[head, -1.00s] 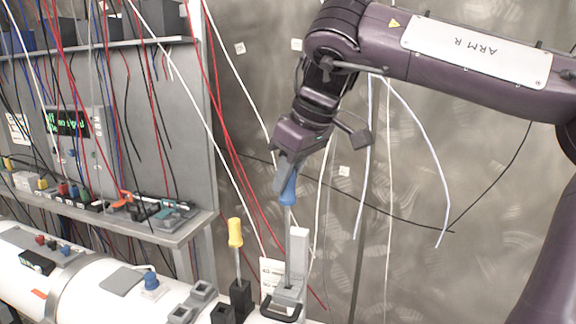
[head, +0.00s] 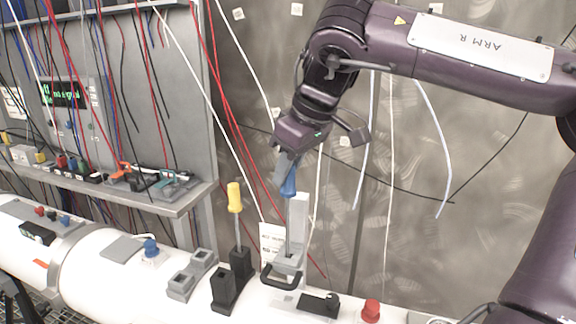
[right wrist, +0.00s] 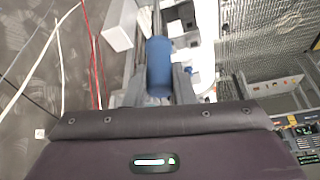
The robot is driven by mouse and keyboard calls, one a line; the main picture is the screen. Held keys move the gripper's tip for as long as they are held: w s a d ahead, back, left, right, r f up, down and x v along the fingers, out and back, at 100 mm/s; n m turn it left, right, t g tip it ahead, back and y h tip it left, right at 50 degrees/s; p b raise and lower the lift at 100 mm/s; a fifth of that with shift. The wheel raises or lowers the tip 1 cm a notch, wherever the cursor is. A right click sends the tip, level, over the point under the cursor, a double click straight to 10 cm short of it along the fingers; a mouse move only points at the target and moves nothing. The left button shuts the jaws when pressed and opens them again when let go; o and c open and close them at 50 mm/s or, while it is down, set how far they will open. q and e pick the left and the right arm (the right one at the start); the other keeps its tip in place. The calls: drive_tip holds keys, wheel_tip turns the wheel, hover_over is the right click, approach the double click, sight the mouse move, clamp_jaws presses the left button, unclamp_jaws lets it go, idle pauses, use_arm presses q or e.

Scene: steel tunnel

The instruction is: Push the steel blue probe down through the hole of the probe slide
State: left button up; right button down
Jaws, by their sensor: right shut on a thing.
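The steel blue probe has a blue handle (head: 289,186) and a thin steel shaft that runs down toward the probe slide. My right gripper (head: 288,168) is shut on the upper part of this handle from above. The handle also shows between the fingers in the right wrist view (right wrist: 159,68). The probe slide (head: 299,222) is a light grey upright on the white pipe, with a grey block low down and a black loop handle in front. The shaft meets the block. The hole and the tip are hidden, so I cannot tell how deep it sits. My left gripper is not in view.
A yellow-handled probe (head: 234,198) stands in a black holder (head: 240,268) left of the slide. A red knob (head: 371,311) and a black fitting (head: 320,303) sit on the pipe to the right. Loose wires hang behind; a grey shelf (head: 150,205) stands left.

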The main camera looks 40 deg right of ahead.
drive_tip(key=shift+f+b, duration=4.8)
drive_tip(key=shift+f, duration=1.55)
drive_tip(key=c, duration=1.1)
unclamp_jaws()
drive_tip(key=shift+c, duration=0.2)
drive_tip(key=shift+s+r, duration=0.15)
drive_tip(key=shift+r, duration=0.2)
wheel_tip(320, 180, up, 6)
drive_tip(key=r+b, duration=0.1)
hover_over(289, 225)
drive_tip(key=s, duration=0.3)
drive_tip(key=shift+w+d+f, duration=0.25)
drive_tip(key=shift+d, duration=0.15)
